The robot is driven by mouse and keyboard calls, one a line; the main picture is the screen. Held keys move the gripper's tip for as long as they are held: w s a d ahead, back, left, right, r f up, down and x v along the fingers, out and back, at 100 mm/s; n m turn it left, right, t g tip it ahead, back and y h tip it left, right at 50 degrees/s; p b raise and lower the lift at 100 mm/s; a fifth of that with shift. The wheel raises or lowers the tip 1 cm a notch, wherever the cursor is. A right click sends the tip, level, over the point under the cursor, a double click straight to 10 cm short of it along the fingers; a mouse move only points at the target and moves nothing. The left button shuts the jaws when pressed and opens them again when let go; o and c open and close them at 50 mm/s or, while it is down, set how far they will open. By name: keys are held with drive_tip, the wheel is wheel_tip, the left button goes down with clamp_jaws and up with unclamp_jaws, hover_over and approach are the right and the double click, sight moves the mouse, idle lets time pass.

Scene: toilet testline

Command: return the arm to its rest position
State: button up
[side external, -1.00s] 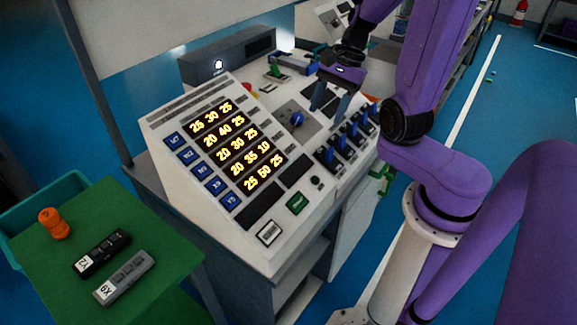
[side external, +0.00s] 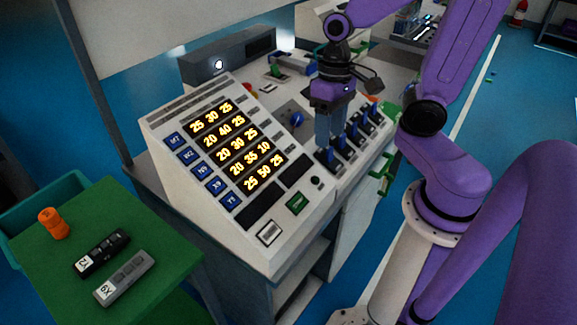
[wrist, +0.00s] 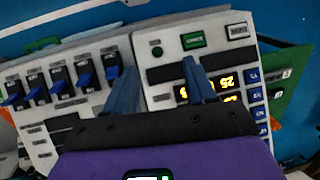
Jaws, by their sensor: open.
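My gripper (side external: 328,138) hangs from my purple arm above the control console, pointing down. It is near the row of blue levers (side external: 352,132) at the console's right part. In the wrist view my gripper (wrist: 160,85) has its two blue fingers spread apart with nothing between them. Below them is the console panel, with the blue levers (wrist: 58,80) to the left and the lit number display (wrist: 222,85) to the right. Whether a fingertip touches the console cannot be told.
The console (side external: 215,200) has lit yellow numbers and blue buttons (side external: 202,170). A green table (side external: 165,285) at the lower left holds an orange knob (side external: 53,223), a black module (side external: 101,253) and a grey module (side external: 125,278). Blue floor (side external: 500,120) lies open to the right.

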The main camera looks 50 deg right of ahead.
drive_tip(key=s+a+r+n+t+h, duration=0.1)
drive_tip(key=s+a+n, duration=0.2)
drive_tip(key=s+n, duration=0.6)
drive_tip(key=shift+s+a+n, duration=0.4)
drive_tip(key=shift+n, duration=1.4)
